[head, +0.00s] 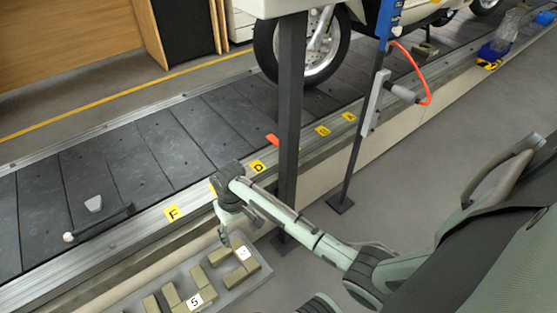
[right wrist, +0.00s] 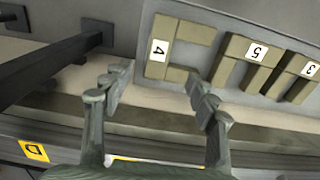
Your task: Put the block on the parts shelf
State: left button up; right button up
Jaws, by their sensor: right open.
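Tan blocks lie on a grey shelf (head: 222,298) at the bottom of the head view, in groups with number cards. In the right wrist view, the group at card 4 (right wrist: 159,50) forms an open U. One of its blocks (right wrist: 179,74) lies at the level of my right fingertips, between them in the picture. My right gripper (head: 234,228) is open above that end of the shelf; its fingers (right wrist: 160,77) stand apart on either side of the block. I cannot tell whether they touch it. My left gripper is not in view.
The slat conveyor (head: 150,155) runs behind my right arm, with yellow letter cards on its edge. A dark post (head: 290,110) stands close behind the arm. A grey piece (head: 94,203) and a dark bar (head: 100,222) lie on the slats. A tan block (head: 427,48) lies farther along.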

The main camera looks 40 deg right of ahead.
jog(key=s+d+r+t, duration=0.1)
jog(key=s+d+r, duration=0.2)
jog(key=s, duration=0.3)
jog(key=s+d+r+t+h, duration=0.1)
jog(key=s+d+r, duration=0.2)
jog(key=s, duration=0.3)
jog(key=s+d+r+n+t, duration=0.1)
jog(key=s+d+r, duration=0.2)
jog(key=s, duration=0.3)
jog(key=shift+s+r+t+h, duration=0.3)
jog(key=shift+s+r+h, duration=0.1)
jog(key=shift+r, duration=0.15)
jog(key=shift+c, duration=0.5)
